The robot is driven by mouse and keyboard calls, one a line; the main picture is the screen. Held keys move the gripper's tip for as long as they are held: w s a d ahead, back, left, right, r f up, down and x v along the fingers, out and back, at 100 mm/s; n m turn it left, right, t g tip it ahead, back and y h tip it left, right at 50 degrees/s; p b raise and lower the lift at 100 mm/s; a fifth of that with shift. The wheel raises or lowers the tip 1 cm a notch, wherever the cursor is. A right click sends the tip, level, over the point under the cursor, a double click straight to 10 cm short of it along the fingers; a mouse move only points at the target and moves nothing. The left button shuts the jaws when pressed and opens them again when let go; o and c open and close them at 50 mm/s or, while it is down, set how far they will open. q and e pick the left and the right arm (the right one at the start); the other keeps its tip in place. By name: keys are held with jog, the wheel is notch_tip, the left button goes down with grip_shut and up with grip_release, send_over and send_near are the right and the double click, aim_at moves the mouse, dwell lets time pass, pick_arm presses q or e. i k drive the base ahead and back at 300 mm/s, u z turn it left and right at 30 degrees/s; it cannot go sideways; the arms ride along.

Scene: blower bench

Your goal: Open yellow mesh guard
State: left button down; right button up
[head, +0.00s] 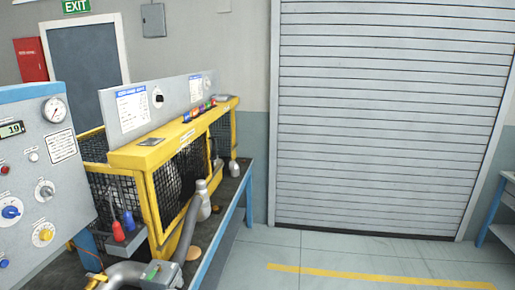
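The yellow mesh guard (180,174) is a yellow frame with black mesh panels, on the bench in the left half of the head view. Its front mesh panels stand upright under a yellow top rail, and they look shut. A dark rounded shape shows dimly behind the mesh. A grey pipe with a pale bottle-like part (204,200) at its upper end stands in front of the guard and hides part of its lower front. Neither of my grippers is in view.
A grey control panel (40,178) with a gauge and knobs stands at the left, near the guard. Red (118,232) and blue (129,221) handles sit beside it. A bent metal pipe (128,272) lies at the bottom. The floor (350,257) before the roller door (385,120) is clear.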

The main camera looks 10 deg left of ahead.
aim_at(162, 237)
jog(key=z, duration=0.25)
jog(key=i, duration=1.35)
jog(key=u, duration=0.25)
jog(key=i, duration=1.8)
jog(key=u, duration=0.95)
